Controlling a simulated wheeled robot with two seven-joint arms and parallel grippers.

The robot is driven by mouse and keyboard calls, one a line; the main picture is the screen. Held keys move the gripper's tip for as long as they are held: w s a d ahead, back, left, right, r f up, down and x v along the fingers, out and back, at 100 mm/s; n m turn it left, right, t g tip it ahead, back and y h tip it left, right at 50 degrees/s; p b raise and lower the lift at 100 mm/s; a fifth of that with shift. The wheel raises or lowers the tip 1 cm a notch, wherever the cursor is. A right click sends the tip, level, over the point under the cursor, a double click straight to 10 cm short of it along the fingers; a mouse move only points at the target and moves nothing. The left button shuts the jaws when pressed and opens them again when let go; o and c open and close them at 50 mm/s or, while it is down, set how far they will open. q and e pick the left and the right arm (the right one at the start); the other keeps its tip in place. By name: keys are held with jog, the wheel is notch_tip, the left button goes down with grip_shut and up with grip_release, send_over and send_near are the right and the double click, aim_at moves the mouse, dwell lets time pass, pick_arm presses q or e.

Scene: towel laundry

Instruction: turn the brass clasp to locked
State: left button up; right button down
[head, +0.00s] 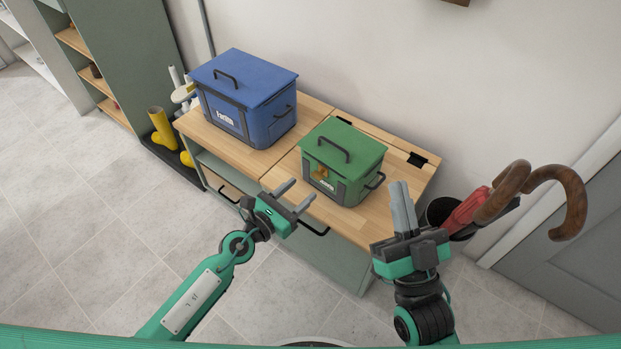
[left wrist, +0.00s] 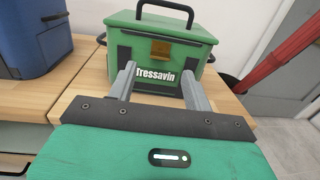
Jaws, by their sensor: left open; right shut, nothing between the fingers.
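A green lidded box (head: 341,163) with a black top handle stands on the wooden bench top. Its brass clasp (head: 321,173) is on the front face below the lid; it also shows in the left wrist view (left wrist: 161,49) above the "Tressavin" label. I cannot tell which way the clasp is turned. My left gripper (head: 299,194) is open and empty, in front of the green box and apart from the clasp; its fingers (left wrist: 159,82) point at the box front. My right gripper (head: 402,184) is shut and empty, to the right of the green box.
A larger blue box (head: 247,97) stands on the bench (head: 284,161) to the left. Red and dark umbrellas with wooden handles (head: 503,190) stand in a holder at the right. Floor in front is clear.

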aim_at(317, 176)
pick_arm(q)
jog(key=x, duration=0.5)
jog(key=c, duration=1)
